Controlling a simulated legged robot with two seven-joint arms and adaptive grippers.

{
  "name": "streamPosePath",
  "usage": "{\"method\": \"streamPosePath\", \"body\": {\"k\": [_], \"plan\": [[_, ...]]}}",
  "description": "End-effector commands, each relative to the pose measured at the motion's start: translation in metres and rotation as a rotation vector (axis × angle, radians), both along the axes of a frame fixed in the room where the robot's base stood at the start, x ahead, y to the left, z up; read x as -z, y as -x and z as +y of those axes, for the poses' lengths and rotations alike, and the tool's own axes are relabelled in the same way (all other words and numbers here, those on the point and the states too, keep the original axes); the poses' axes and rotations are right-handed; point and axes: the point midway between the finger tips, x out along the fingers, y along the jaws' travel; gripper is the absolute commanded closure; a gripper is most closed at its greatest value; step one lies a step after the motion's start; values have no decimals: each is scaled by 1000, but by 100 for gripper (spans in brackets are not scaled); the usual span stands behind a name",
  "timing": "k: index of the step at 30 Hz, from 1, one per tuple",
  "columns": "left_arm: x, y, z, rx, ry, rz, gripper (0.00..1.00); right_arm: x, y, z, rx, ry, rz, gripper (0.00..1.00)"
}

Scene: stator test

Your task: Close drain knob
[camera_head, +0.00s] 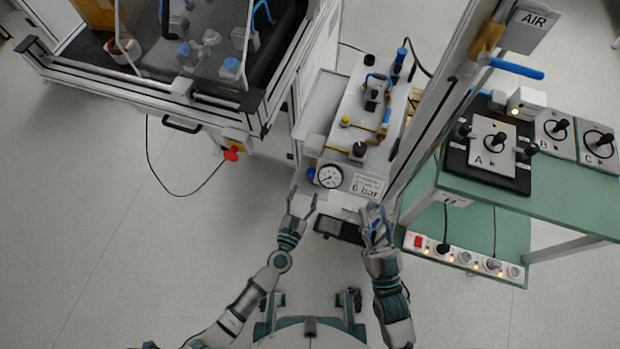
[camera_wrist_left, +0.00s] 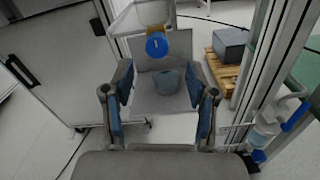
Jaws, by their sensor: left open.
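A round blue knob (camera_wrist_left: 157,45) with a small white mark faces me in the left wrist view. It sits under a pale panel, and I take it to be the drain knob. A small blue part (camera_head: 310,173) shows left of the gauge in the head view, likely the same knob. My left gripper (camera_head: 301,204) is open and empty, just in front of the panel's lower left corner. In the left wrist view its fingers (camera_wrist_left: 160,98) are spread wide, with the knob beyond and above them, not touched. My right gripper (camera_head: 376,222) is below the 6 bar label; its finger gap is unclear.
A pressure gauge (camera_head: 330,176) and a 6 bar label (camera_head: 367,186) are on the panel front. A metal post (camera_head: 440,115) stands to the right, beside a green table (camera_head: 560,200) with switch boxes. A grey-blue rounded object (camera_wrist_left: 166,82) shows below the knob.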

Motion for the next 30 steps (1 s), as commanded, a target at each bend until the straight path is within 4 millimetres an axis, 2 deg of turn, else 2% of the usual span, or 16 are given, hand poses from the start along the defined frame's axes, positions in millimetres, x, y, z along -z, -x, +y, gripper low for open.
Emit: {"method": "streamPosePath", "body": {"k": [3, 9, 13, 21, 28, 30], "plan": [[0, -25, -7, -2, 1, -1, 42, 0, 0, 0, 1, -3, -10, 62], [1, -50, -15, -1, 1, 0, 42, -3, 2, -1, 2, -11, -36, 62], [1, -56, -17, -1, -2, -1, 42, -6, 3, -1, 3, -17, -54, 62], [1, -57, -18, 0, -1, 1, 42, -7, 4, 0, 1, -20, -57, 62], [1, -57, -18, 0, -1, 1, 100, -7, 3, 0, 1, -20, -57, 62], [1, -57, -18, 1, -1, 1, 100, -7, 4, 0, 1, -19, -56, 62]]}}
